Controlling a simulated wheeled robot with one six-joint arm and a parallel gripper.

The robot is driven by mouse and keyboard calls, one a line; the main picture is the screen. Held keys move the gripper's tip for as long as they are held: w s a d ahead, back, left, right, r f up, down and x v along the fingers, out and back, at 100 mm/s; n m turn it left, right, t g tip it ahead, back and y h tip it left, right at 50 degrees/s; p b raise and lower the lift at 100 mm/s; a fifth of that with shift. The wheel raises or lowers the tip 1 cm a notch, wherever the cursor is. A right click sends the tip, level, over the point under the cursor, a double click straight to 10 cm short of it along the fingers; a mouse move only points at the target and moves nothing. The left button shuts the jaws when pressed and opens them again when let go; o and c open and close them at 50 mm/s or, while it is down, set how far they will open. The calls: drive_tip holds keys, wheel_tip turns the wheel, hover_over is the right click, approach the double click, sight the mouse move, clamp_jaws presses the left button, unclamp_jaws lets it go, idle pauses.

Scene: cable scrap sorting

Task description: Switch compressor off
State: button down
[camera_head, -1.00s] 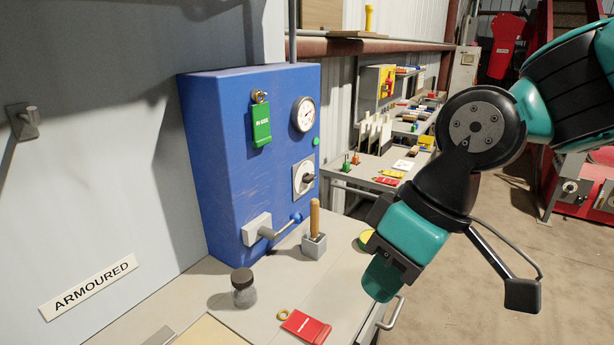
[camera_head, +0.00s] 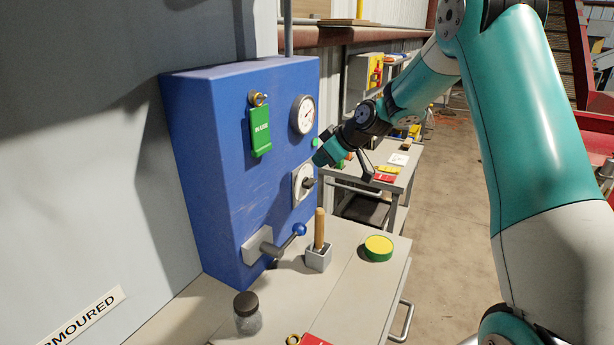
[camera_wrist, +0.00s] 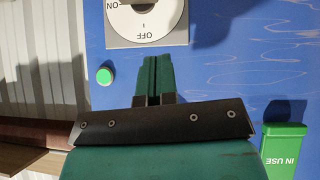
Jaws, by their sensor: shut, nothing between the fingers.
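The blue compressor box (camera_head: 225,160) stands against the wall. Its rotary switch (camera_head: 303,180) has a pale plate and a dark knob. In the wrist view the switch dial (camera_wrist: 160,22) is upside down and cut by the top edge. It reads ON at left and OFF below; the dark pointer, partly seen, lies at ON. My gripper (camera_head: 320,160) is at the box's right front, close to the switch. In the wrist view my gripper (camera_wrist: 155,70) is shut and empty, its tips just below the dial plate. Contact with the box cannot be told.
A green lamp (camera_wrist: 105,76), a gauge (camera_head: 304,114) and a green IN USE tag (camera_head: 260,131) are on the box. A blue-knobbed lever (camera_head: 280,245) juts out below. A wooden-handled tool (camera_head: 319,230), jar (camera_head: 247,313) and yellow-green tin (camera_head: 378,248) stand on the bench.

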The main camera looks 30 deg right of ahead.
sight(305, 187)
drive_tip(key=x, duration=0.3)
drive_tip(key=shift+w+a+f+p, duration=0.15)
drive_tip(key=shift+w+f+p, duration=0.1)
drive_tip(key=shift+p, duration=0.15)
drive_tip(key=f, duration=0.1)
drive_tip(key=f+p, duration=0.1)
drive_tip(key=f, duration=0.1)
drive_tip(key=shift+w+d+f, duration=0.1)
drive_tip(key=shift+d+f, duration=0.1)
drive_tip(key=shift+f, duration=0.5)
drive_tip(key=shift+a, duration=0.1)
drive_tip(key=shift+a, duration=0.25)
drive_tip(key=shift+d+f+b, duration=0.15)
drive_tip(key=shift+d+b, duration=0.15)
drive_tip(key=shift+b, duration=0.05)
drive_tip(key=shift+a+b, duration=0.1)
drive_tip(key=shift+b, duration=0.2)
drive_tip(key=shift+a+f+n+t+h+b, duration=0.15)
drive_tip(key=shift+n+t+h+b, duration=0.25)
drive_tip(key=shift+b, duration=0.9)
drive_tip(key=shift+a+f+n+t+h+b, duration=0.2)
drive_tip(key=shift+t+h+b, duration=0.25)
drive_tip(key=shift+b, duration=0.85)
